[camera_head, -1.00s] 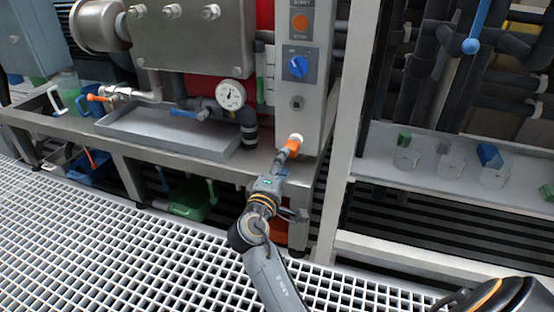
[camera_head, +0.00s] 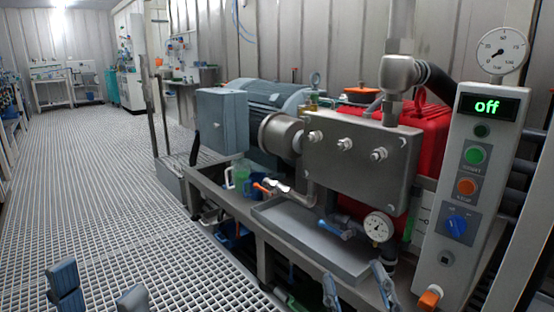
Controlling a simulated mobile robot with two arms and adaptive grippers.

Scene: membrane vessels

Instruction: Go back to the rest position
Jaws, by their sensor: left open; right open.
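My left gripper (camera_head: 98,286) shows at the bottom left edge. Its two grey-blue fingers are apart, with only floor grating seen between them. My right gripper (camera_head: 356,286) shows at the bottom, right of centre, in front of the metal tray and bench. Its two fingers are also apart and nothing shows between them. Both grippers are cut off by the lower edge, so the arms behind them are hidden. An orange and white knob (camera_head: 430,298) sits at the foot of the control panel (camera_head: 446,225), right of my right gripper and apart from it. The panel's display reads "off".
A motor (camera_head: 265,97) stands behind. Open floor grating (camera_head: 110,190) stretches away on the left.

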